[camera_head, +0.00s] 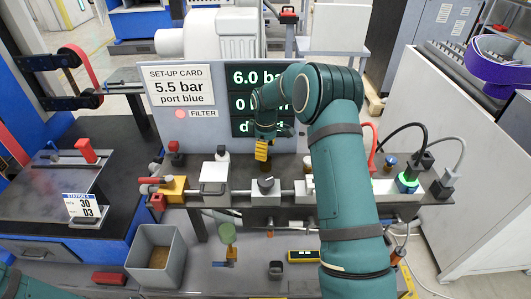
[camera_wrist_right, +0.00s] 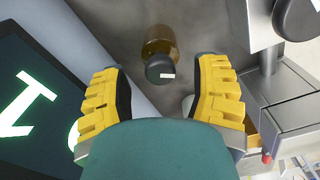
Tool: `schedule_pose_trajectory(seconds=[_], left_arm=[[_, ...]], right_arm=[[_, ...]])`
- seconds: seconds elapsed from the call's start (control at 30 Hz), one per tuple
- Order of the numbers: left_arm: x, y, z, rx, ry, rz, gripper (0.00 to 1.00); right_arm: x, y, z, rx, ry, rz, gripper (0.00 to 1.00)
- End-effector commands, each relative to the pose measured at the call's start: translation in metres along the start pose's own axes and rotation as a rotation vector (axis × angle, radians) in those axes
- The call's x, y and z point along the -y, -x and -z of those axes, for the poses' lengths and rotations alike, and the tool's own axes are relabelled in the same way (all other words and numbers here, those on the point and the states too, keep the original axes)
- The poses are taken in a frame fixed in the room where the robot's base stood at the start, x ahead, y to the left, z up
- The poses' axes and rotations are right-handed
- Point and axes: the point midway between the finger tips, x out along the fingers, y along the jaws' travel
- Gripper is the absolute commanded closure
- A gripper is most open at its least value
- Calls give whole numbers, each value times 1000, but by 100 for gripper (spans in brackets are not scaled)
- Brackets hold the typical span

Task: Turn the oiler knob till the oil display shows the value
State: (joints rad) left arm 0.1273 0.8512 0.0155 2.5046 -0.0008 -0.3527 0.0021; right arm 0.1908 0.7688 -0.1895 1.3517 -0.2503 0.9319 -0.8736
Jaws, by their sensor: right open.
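In the wrist view an amber bottle (camera_wrist_right: 160,40) with a dark round cap (camera_wrist_right: 160,68), carrying a small white mark, lies between and beyond the fingers; it looks like the oiler and its knob. My right gripper (camera_wrist_right: 163,90) is open, with a finger on either side, apart from the cap. In the head view my right gripper (camera_head: 262,150) points down in front of the display panel and hides what is behind it. The display (camera_head: 245,78) reads 6.0 bar on top; its lower lines are partly covered by my arm. My left gripper is not in view.
A set-up card (camera_head: 178,86) reads 5.5 bar, port blue, with FILTER beneath. A block with a dark knob (camera_head: 266,183) stands on the shelf left of my right arm. Red, black and grey cables (camera_head: 400,130) rise at the right. A grey bin (camera_head: 157,254) stands front left.

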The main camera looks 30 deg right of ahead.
Motion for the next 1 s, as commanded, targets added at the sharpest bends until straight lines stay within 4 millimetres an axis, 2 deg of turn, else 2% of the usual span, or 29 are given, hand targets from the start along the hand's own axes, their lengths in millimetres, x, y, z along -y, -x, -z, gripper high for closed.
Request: schedule_pose_trajectory(seconds=[0.13, 0.43, 0.57, 0.6, 1.0], left_arm=[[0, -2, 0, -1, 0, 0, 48], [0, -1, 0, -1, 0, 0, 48], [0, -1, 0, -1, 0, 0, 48], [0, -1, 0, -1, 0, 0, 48], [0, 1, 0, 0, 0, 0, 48]], right_arm=[[0, -8, 0, 1, 0, 1, 39], [0, -9, 0, 0, 0, 1, 40], [0, -9, 0, 0, 0, 1, 86], [0, -9, 0, 0, 0, 1, 100], [0, -8, 0, 0, -42, 1, 100]])
